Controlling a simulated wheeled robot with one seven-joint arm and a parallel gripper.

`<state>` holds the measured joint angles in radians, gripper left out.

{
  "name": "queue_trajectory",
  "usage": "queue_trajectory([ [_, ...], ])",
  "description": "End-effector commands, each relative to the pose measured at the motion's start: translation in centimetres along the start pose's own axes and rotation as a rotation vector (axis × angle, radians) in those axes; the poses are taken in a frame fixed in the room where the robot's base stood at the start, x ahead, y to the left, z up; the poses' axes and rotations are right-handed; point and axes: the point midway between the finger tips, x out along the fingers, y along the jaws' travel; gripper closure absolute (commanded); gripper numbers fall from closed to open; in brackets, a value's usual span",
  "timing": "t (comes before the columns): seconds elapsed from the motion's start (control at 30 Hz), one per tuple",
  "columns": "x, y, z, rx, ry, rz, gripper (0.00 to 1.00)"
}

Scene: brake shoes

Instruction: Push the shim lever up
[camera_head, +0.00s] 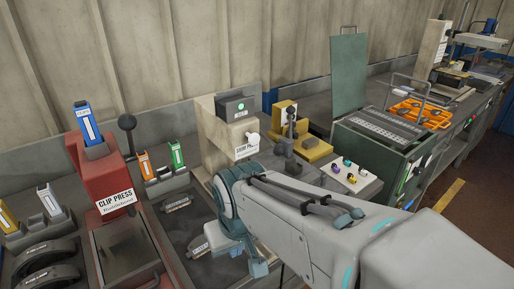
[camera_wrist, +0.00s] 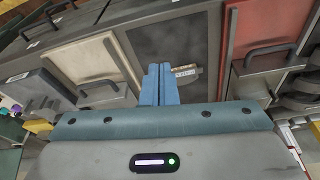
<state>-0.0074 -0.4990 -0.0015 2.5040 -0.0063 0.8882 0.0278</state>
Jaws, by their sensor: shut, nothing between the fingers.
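The beige shim press (camera_head: 208,135), with a partly hidden "SHIM" label (camera_head: 247,149), stands left of centre in the head view. A pale round knob (camera_head: 252,138) sits on its right side. A dark ball-topped lever (camera_head: 291,113) stands upright further right, by a yellow block; I cannot tell which of these is the shim lever. My gripper (camera_head: 259,269) points down in front of the press, below and apart from both. In the wrist view my gripper (camera_wrist: 159,70) shows its blue fingers together and empty, over the dark bench mat.
The red clip press (camera_head: 108,175) with its own dark lever (camera_head: 127,122) stands to the left. Labelled dark parts (camera_head: 177,203) lie on the mat.

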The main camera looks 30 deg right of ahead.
Motion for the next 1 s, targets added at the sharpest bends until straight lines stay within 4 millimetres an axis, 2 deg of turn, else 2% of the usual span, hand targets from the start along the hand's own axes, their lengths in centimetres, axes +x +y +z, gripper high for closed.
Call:
queue_trajectory([
  [0.17, 0.1, 0.0, 0.0, 0.005, -0.002, -0.002, 1.00],
  [0.27, 0.8, -0.1, 0.4, 0.062, -0.033, -0.026, 1.00],
  [0.37, 2.3, -0.4, 1.2, 0.206, -0.110, -0.093, 1.00],
  [0.47, 4.2, -1.3, 2.0, 0.443, -0.226, -0.207, 1.00],
  [0.57, 5.7, -2.4, 1.9, 0.721, -0.352, -0.358, 1.00],
  [0.67, 6.6, -3.1, 0.6, 0.996, -0.460, -0.527, 1.00],
  [0.77, 7.1, -2.8, -1.8, 1.260, -0.548, -0.720, 1.00],
  [0.87, 7.4, -1.1, -4.7, 1.506, -0.610, -0.934, 1.00],
  [0.97, 7.5, 2.2, -7.8, 1.730, -0.642, -1.176, 1.00],
  [1.0, 7.6, 4.0, -8.8, 1.810, -0.644, -1.280, 1.00],
])
